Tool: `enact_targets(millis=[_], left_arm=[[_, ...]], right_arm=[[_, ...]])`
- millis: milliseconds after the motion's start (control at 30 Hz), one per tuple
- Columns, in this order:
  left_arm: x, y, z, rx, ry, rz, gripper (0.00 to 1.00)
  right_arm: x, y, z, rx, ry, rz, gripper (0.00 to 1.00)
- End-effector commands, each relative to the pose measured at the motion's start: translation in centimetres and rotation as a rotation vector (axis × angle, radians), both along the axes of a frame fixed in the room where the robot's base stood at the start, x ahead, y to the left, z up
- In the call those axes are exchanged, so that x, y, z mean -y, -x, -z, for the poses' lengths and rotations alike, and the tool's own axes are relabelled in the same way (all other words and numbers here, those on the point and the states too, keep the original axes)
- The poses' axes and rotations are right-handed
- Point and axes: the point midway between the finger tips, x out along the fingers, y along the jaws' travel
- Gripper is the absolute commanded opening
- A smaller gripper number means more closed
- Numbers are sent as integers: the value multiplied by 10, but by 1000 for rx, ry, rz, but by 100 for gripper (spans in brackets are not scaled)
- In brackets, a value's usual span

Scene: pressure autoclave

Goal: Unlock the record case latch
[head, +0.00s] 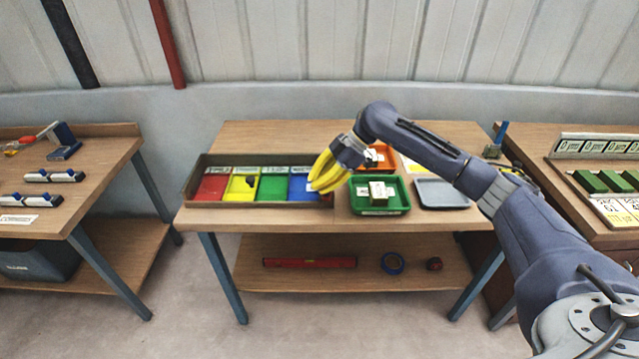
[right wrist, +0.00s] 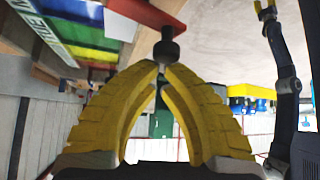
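My right gripper (head: 328,178), with yellow fingers, reaches over the middle table at the right end of the wooden tray (head: 190,200). In the right wrist view its fingertips (right wrist: 163,68) close together on a small dark knob-shaped piece (right wrist: 166,50). The piece sticks out beyond the tips; in the head view it cannot be made out. A yellow-tipped gripper (right wrist: 266,10), apparently my left one, is cut off at the top right of the right wrist view. I cannot pick out the record case or its latch with certainty.
Right of the tray stand a green bin (head: 382,210) with pale blocks and a grey tray (head: 442,194). An orange bin (head: 380,155) lies behind them. Side tables (head: 75,205) flank the middle one. The lower shelf (head: 340,277) holds a red level (head: 310,262) and a blue ring (head: 392,263).

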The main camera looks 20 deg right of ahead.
Motion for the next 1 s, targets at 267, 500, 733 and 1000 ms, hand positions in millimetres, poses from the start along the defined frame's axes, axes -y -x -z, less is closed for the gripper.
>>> enact_targets(millis=[267,500,733,1000], left_arm=[[1,1,0,-1,1,0,44],[1,1,0,-2,2,0,44],[1,1,0,-1,1,0,44],[1,1,0,-1,1,0,44]], right_arm=[[-18,4,-19,5,-1,5,0],[9,0,-51,3,-3,2,0],[28,-3,-71,1,-4,1,0],[35,-4,-80,0,-4,1,0]])
